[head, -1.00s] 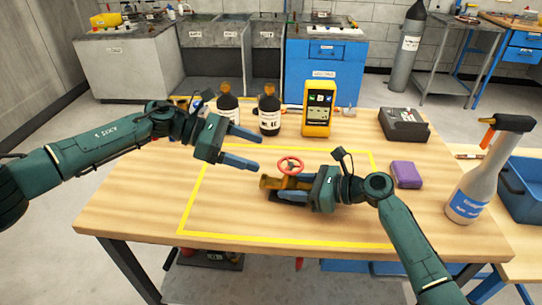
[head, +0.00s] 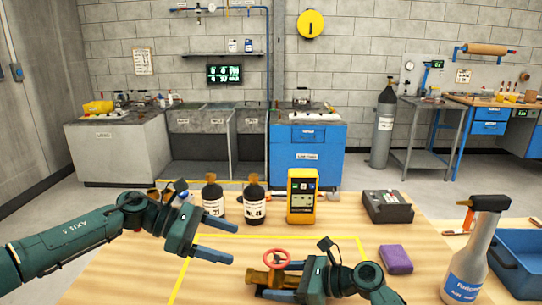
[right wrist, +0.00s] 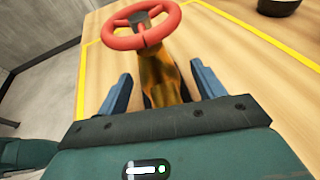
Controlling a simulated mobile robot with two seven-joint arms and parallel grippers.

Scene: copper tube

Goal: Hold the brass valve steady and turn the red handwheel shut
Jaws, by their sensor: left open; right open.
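The brass valve (head: 262,277) lies on the wooden table inside the yellow-taped area, with its red handwheel (head: 276,258) on top. My right gripper (head: 275,281) is at the valve from the right. In the right wrist view the valve body (right wrist: 160,75) lies between my open blue fingers (right wrist: 160,92), with gaps visible on both sides, and the handwheel (right wrist: 141,24) stands beyond them. My left gripper (head: 234,241) is open and empty, above the table to the upper left of the handwheel. The underside of the valve is hidden.
Two dark bottles (head: 254,203) and a yellow meter (head: 302,197) stand behind the taped area. A black device (head: 387,207) and a purple block (head: 396,259) lie to the right. A spray bottle (head: 474,255) and a blue bin (head: 518,262) are at far right.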

